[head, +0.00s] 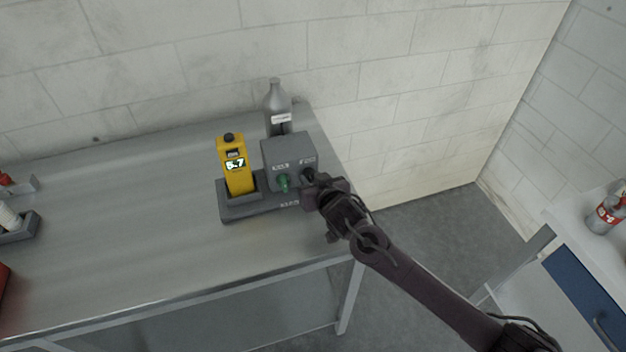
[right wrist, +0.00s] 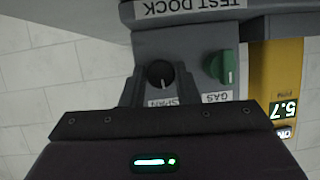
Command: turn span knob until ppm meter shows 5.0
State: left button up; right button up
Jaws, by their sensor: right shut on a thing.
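The yellow ppm meter (head: 236,170) stands upright in the dock at the left, and its display reads 5.7. The display also shows upside down in the right wrist view (right wrist: 284,111). The black span knob (right wrist: 158,74) is on the front of the grey box (head: 287,151), beside the green gas knob (head: 284,183), which also shows in the wrist view (right wrist: 228,68). My right gripper (head: 309,181) is at the box's front right, with its fingers shut on the span knob from both sides. In the head view the gripper partly covers the knob. My left gripper is out of view.
A grey bottle (head: 278,107) stands behind the box. The dock base (head: 234,212) sits on the metal table (head: 130,215) near its right end. Small holders (head: 22,232) are at the far left. The table between them is clear.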

jog(key=n+h, duration=0.2)
jog(key=n, duration=0.1)
jog(key=shift+a+n+t, duration=0.2)
jog(key=shift+n+t, duration=0.1)
jog(key=shift+t, duration=0.1)
jog(key=n+t+h, duration=0.1)
jog(key=n+h, duration=0.1)
jog(key=n, duration=0.1)
jog(key=shift+s+a+f, duration=0.1)
jog(key=shift+n+h, duration=0.3)
dwell(0.4)
jog(key=o, duration=1)
jog(key=b+v, duration=0.1)
jog(key=v, duration=0.6)
jog(key=shift+s, duration=0.4)
